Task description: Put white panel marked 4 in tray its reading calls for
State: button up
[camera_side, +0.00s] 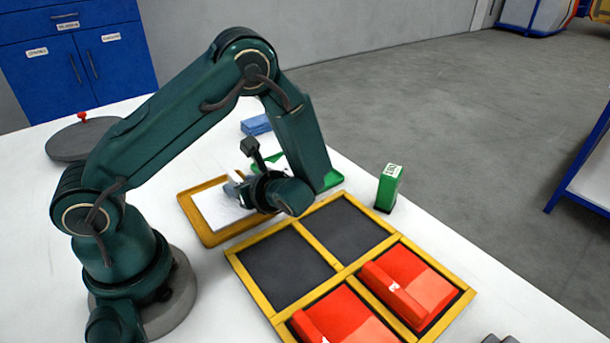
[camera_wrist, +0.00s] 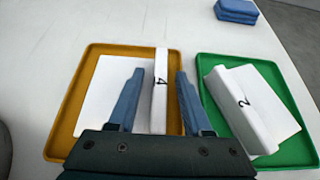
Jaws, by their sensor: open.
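The white panel marked 4 (camera_wrist: 160,110) lies in the orange-yellow tray (camera_wrist: 66,120). It has a flat plate and a raised upright ridge bearing the 4. In the side view the panel (camera_side: 213,210) is partly hidden by my wrist. My gripper (camera_wrist: 159,78) is open, with blue fingers on either side of the ridge and visible gaps to it. A similar white panel marked 2 (camera_wrist: 240,105) lies in the green tray (camera_wrist: 205,65). A green upright block (camera_side: 388,188) with a white display stands right of my arm; I cannot read it surely.
A yellow-framed holder (camera_side: 290,228) with dark square cells stands in front, two holding red panels (camera_side: 410,285). Blue blocks (camera_side: 256,125) lie behind the trays. A dark round disc with a red knob (camera_side: 83,138) is at the back left.

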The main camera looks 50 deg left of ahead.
jog(key=shift+r, duration=0.15)
jog(key=v, duration=1.2)
jog(key=s+d+r+n+t+h, duration=0.2)
jog(key=n+h, duration=0.4)
jog(key=n, duration=0.3)
jog(key=s+d+r+n+t+h, duration=0.3)
jog(key=s+r+n+h, duration=0.2)
jog(key=n, duration=0.4)
jog(key=shift+r+t+h, duration=0.3)
jog(key=shift+r+h, duration=0.3)
jog(key=shift+r, duration=0.35)
